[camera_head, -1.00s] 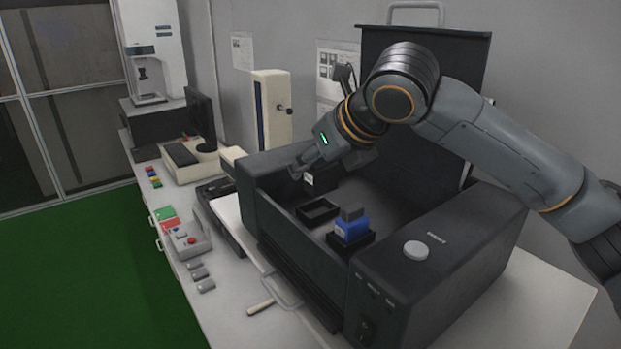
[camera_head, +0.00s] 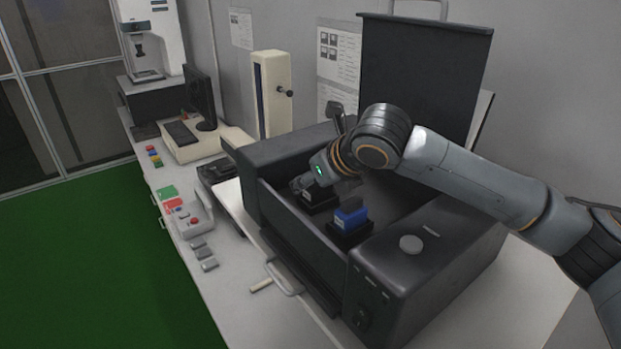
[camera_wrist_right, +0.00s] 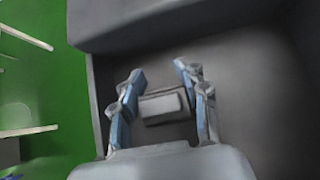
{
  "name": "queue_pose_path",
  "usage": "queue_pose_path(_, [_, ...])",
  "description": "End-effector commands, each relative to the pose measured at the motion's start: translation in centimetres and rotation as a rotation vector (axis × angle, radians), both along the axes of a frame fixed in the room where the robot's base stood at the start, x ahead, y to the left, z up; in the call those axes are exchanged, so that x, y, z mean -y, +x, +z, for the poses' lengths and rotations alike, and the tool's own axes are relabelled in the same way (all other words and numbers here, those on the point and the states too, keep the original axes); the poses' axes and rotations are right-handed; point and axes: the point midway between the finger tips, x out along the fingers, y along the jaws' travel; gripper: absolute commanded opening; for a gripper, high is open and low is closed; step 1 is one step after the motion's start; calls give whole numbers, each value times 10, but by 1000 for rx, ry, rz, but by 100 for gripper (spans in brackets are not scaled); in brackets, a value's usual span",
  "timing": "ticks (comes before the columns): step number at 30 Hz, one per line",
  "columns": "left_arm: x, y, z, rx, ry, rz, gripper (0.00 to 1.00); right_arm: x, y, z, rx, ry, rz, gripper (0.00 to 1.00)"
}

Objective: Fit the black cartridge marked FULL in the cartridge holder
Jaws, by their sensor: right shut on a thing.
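My right gripper (camera_head: 306,186) reaches down into the open black machine (camera_head: 290,255). In the right wrist view its blue-padded fingers (camera_wrist_right: 163,95) stand on both sides of a dark block with a pale grey top (camera_wrist_right: 163,107), the black cartridge. The cartridge (camera_head: 313,196) is held at the black cartridge holder (camera_head: 322,208) on the left of the machine's floor. Its lower end is hidden, so I cannot tell how deep it sits. Any marking on it is too small to read. My left gripper is out of view.
A blue cartridge (camera_head: 349,215) stands in a second black holder (camera_head: 352,238) to the right. The machine's raised lid (camera_head: 425,80) stands behind, and its walls surround the work space. A control box (camera_head: 190,222) and small grey blocks lie left on the bench.

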Motion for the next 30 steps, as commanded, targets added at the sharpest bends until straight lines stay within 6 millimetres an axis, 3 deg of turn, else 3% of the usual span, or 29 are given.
queue_pose_path(1, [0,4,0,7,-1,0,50,0,0,-2,-1,-1,0,6])
queue_pose_path(2, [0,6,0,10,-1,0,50,0,0,-2,0,0,0,46])
queue_pose_path(5, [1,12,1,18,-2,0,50,0,0,-2,-1,-1,0,67])
queue_pose_path(18, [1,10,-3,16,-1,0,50,3,-3,5,1,1,0,67])
queue_pose_path(30, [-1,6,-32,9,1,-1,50,36,-50,60,4,1,0,67])
